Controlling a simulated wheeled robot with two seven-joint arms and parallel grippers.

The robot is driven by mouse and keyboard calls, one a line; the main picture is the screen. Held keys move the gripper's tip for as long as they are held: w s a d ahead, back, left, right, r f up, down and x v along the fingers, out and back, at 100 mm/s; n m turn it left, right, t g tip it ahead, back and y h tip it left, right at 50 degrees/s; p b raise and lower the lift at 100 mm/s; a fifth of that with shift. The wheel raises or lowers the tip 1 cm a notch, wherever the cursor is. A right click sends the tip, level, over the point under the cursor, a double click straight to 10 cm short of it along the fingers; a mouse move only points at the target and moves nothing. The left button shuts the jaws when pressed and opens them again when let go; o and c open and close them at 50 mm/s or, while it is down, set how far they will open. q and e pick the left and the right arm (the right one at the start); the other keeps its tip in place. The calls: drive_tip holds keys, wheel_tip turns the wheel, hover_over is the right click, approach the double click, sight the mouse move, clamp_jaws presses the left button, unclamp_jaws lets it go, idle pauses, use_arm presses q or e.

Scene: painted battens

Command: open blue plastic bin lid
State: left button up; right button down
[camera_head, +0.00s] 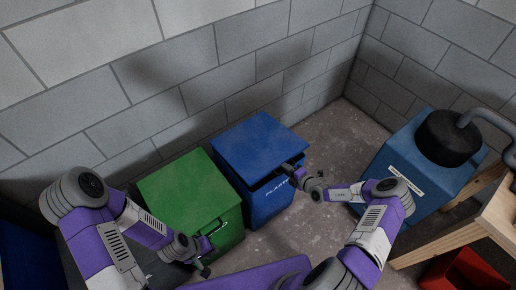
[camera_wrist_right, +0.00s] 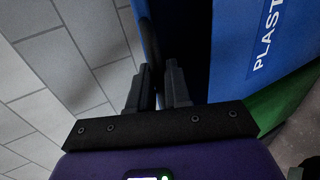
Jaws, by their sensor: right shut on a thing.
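The blue plastic bin (camera_head: 268,204) stands against the wall, with pale lettering on its front. Its blue lid (camera_head: 258,142) lies over the top, with a dark gap under its front edge, so it looks slightly raised. In the right wrist view, the lettered bin front (camera_wrist_right: 245,50) is at the right and a dark handle (camera_wrist_right: 153,50) runs between the fingers. My right gripper (camera_head: 290,170) is at the lid's front edge, shut on this handle; the fingers also show in the wrist view (camera_wrist_right: 158,88). My left gripper (camera_head: 204,268) is in front of the green bin; its jaws are too small to read.
A green bin (camera_head: 188,190) with its lid down stands left of the blue bin. At the right are a blue container (camera_head: 410,165) with a black top, a wooden bench (camera_head: 450,235) and a red box (camera_head: 465,272). Bare floor (camera_head: 315,235) lies between.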

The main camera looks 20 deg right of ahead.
wheel_tip(320, 180, up, 8)
drive_tip(key=w+a+g+p, duration=0.1)
drive_tip(key=w+p, duration=0.1)
drive_tip(key=p, duration=0.8)
drive_tip(key=shift+w+g+h, duration=0.15)
drive_tip(key=shift+g+h, duration=0.15)
drive_tip(key=shift+f, duration=0.15)
drive_tip(key=w+a+r+g+p, duration=0.1)
drive_tip(key=w+r+p, duration=0.2)
drive_tip(key=r+p, duration=0.4)
drive_tip(key=shift+w+a+h, duration=0.25)
drive_tip(key=shift+w+h, duration=0.05)
drive_tip(key=shift+w, duration=0.05)
